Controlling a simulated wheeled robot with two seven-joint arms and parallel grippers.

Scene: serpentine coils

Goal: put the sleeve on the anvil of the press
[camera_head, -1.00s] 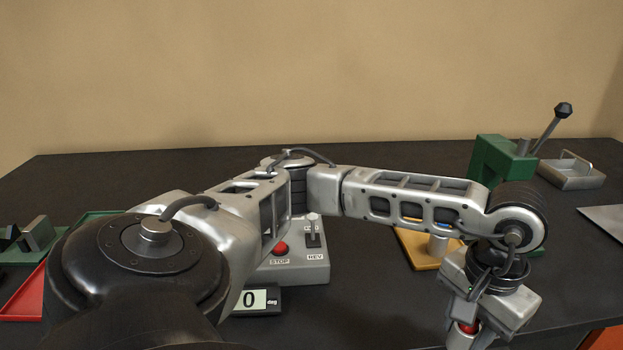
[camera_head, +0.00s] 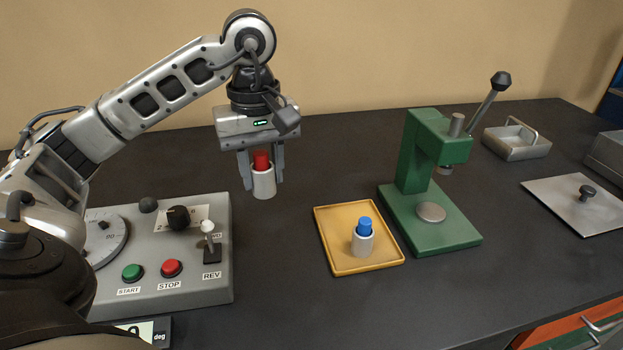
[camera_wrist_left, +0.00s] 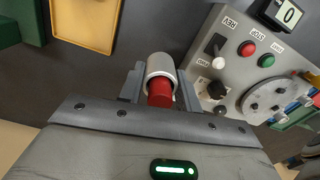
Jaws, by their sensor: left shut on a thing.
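My left gripper (camera_head: 263,186) is shut on a white sleeve (camera_head: 264,184) with a red part (camera_head: 262,160) showing from its top. It holds the sleeve upright above the table, between the control box and the yellow tray. The sleeve (camera_wrist_left: 161,66) and red part (camera_wrist_left: 160,93) also show between the fingers in the left wrist view. The green press (camera_head: 415,160) stands to the right, its round grey anvil (camera_head: 431,212) bare below the ram (camera_head: 446,169). A second white sleeve (camera_head: 362,244) with a blue top (camera_head: 364,224) stands on the yellow tray. My right gripper is out of view.
The yellow tray (camera_head: 335,262) lies between the held sleeve and the press. The control box (camera_head: 205,290) with buttons and a lever is at left. The press handle (camera_head: 487,100) rises to the right. A metal tray (camera_head: 517,146) and a flat lidded plate (camera_head: 570,207) lie farther right.

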